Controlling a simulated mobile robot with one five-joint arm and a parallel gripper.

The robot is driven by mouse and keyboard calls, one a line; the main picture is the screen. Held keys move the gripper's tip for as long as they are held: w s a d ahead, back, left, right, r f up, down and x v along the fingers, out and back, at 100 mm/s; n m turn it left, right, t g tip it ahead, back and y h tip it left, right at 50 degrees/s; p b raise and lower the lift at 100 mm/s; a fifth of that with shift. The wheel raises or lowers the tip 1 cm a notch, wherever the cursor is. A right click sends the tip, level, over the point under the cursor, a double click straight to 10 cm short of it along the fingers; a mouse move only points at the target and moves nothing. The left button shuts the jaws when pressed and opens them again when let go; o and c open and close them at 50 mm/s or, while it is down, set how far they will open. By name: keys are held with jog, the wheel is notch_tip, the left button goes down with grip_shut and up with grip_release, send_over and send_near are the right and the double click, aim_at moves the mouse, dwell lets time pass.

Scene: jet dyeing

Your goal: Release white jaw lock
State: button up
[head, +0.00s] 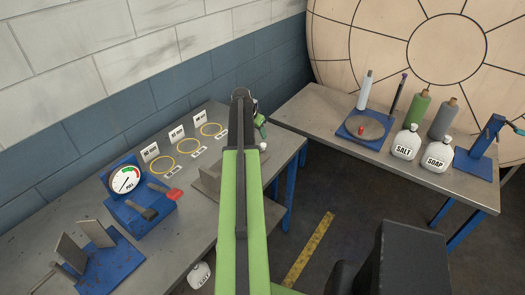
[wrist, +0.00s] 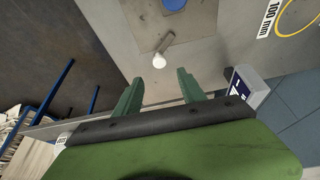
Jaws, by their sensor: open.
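The white jaw lock is a short lever with a white rounded knob (wrist: 160,60) in the wrist view. In the head view the white knob (head: 263,147) shows just right of my arm. My gripper (wrist: 158,76) is open, its two green fingers pointing toward the lever. The knob appears just beyond the fingertips and between them, apart from both.
The left bench holds a blue gauge box (head: 140,200) with a red-tipped lever, yellow rings (head: 189,145) with labels, and a blue plate stand (head: 105,262). The right bench (head: 310,110) carries a salt bottle (head: 405,143), soap bottle (head: 437,155) and blue scale (head: 366,128). Floor lies between.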

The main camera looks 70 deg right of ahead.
aim_at(263, 144)
jog(key=b+x, duration=0.7)
jog(key=x, duration=0.2)
jog(key=shift+s+d+f, duration=0.1)
jog(key=shift+d+f, duration=0.05)
jog(key=shift+f, duration=0.05)
jog(key=shift+r, duration=0.1)
jog(key=shift+c, duration=0.5)
grip_shut()
